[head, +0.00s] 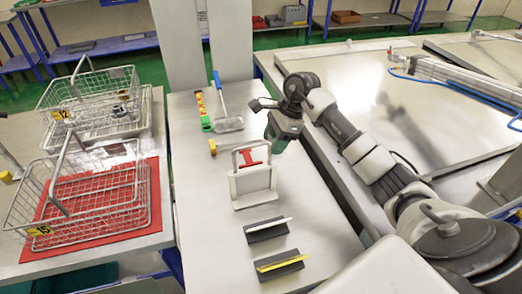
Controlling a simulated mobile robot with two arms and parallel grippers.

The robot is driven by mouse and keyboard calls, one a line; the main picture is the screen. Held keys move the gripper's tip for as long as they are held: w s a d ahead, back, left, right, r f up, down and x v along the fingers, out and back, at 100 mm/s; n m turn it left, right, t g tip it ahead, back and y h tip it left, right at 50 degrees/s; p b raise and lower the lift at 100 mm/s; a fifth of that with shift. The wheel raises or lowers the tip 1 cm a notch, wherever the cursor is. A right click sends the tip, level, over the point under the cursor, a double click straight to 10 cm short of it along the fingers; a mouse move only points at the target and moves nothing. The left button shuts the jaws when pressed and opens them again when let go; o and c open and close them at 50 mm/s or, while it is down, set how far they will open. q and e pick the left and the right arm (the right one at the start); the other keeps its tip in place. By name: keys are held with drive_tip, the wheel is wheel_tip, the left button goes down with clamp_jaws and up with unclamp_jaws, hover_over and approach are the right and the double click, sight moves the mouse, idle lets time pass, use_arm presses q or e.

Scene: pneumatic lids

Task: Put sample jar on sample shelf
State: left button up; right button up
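I cannot clearly make out a sample jar. My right arm comes in from the right, and its gripper (281,146) points down over the middle table. Its lower end looks dark green. The fingertips are too small and hidden to show whether they hold anything. Just left of and below it in the picture stands a small white rack (252,188) with a red H-shaped piece (250,157) at its upper part. I cannot tell whether this rack is the sample shelf. My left gripper is not in view.
Two dark blocks with a white (267,228) and a yellow (280,264) plate lie at the table's near end. A hammer-like tool (228,124), a level (203,110) and a yellow-headed tool (213,147) lie farther back. Wire baskets (84,196) (92,100) stand left.

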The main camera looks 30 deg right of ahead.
drive_tip(key=a+f, duration=0.1)
drive_tip(key=w+a+f, duration=0.1)
drive_tip(key=shift+a+p, duration=0.3)
drive_tip(key=shift+a, duration=0.05)
drive_tip(key=shift+f, duration=0.3)
wheel_tip(320, 180, down, 2)
drive_tip(key=shift+f+p, duration=0.25)
drive_tip(key=shift+p, duration=0.4)
drive_tip(key=shift+f, duration=0.5)
drive_tip(key=o, duration=0.9)
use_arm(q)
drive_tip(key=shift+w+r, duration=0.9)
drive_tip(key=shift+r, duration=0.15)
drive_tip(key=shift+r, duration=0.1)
